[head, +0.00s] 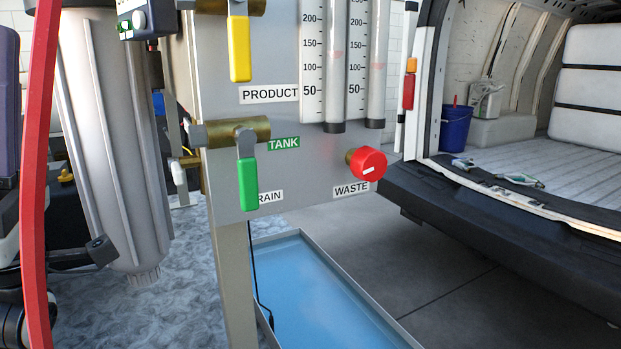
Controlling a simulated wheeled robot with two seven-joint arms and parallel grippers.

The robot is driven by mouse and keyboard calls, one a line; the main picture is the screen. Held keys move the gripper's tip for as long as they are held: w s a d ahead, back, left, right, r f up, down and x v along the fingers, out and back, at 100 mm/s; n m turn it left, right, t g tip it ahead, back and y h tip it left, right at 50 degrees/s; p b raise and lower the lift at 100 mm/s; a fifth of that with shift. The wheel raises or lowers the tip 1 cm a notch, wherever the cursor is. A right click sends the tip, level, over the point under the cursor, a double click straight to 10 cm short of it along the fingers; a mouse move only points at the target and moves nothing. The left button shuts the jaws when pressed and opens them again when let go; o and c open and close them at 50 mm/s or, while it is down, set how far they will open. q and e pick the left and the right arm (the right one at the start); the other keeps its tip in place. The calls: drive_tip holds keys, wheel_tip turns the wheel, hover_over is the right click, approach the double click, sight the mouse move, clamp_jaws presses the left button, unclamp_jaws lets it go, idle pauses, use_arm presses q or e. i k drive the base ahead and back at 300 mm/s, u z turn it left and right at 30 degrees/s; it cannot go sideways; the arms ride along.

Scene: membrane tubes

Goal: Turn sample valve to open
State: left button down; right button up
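No label reading "sample" shows, so I cannot tell for sure which valve is the sample valve. A small brass fitting with a white handle (178,176) sits at the panel's left edge, partly hidden. On the grey panel (310,170), a green lever (248,184) hangs down from a brass valve beside the TANK label and partly covers another label ending in "RAIN". A yellow lever (240,48) hangs down above the PRODUCT label. A round red knob (369,163) with a white mark is above the WASTE label. Neither of my grippers can be made out.
A tall grey filter housing (110,130) stands left of the panel. A red bar (38,180) crosses the left side. A blue-bottomed tray (318,295) lies on the floor below. An open van (500,190) stands right; bare floor lies between.

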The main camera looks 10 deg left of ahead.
sight(175, 166)
drive_tip(key=k, duration=1.3)
